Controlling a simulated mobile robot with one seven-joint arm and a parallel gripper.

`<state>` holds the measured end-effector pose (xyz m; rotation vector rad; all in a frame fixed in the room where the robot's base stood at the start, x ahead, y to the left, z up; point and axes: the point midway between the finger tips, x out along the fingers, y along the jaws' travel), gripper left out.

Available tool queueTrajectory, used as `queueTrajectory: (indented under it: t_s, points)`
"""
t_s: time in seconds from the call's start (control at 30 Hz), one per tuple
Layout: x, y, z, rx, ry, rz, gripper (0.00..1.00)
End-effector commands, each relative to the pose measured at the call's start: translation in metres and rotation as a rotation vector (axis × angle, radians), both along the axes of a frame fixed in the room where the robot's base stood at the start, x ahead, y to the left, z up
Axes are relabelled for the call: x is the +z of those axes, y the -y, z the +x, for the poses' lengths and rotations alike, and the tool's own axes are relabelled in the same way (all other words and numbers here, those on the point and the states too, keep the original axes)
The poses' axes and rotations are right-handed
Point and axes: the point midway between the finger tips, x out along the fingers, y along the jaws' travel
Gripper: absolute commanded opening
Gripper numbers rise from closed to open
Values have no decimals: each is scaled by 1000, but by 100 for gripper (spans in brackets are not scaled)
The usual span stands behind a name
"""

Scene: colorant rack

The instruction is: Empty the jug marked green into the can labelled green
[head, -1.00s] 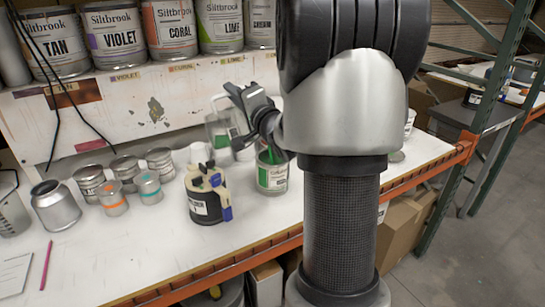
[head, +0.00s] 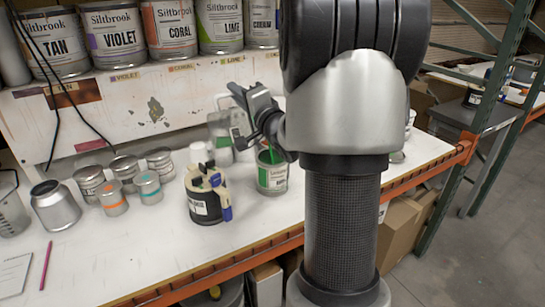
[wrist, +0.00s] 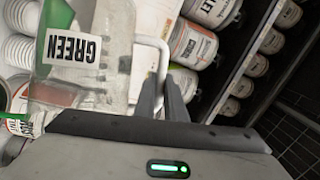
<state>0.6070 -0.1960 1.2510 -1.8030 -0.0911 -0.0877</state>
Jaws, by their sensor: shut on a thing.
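The clear jug marked GREEN (wrist: 112,45) fills the upper left of the wrist view, turned so its label reads upside down. Green liquid shows in it near the top left. My gripper (wrist: 168,95) is shut on its white handle. In the head view, the jug (head: 220,128) hangs tilted above the bench, partly behind my gripper (head: 250,105). The can with a green label (head: 272,178) stands upright on the bench just right of and below the jug, its top partly hidden by my arm.
Several small tins (head: 122,170) and an open metal can (head: 56,208) stand further left. Large labelled paint cans (head: 110,35) line the shelf behind. The bench front between tub and pencil is clear.

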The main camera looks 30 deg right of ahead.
Motion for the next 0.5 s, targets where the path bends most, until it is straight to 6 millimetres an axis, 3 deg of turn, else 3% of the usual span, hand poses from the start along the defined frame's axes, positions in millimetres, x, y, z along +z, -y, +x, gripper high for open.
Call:
queueTrajectory:
  t_s: [0.5]
  points:
    - [-2, 3, -1, -1, 10, 18, 0]
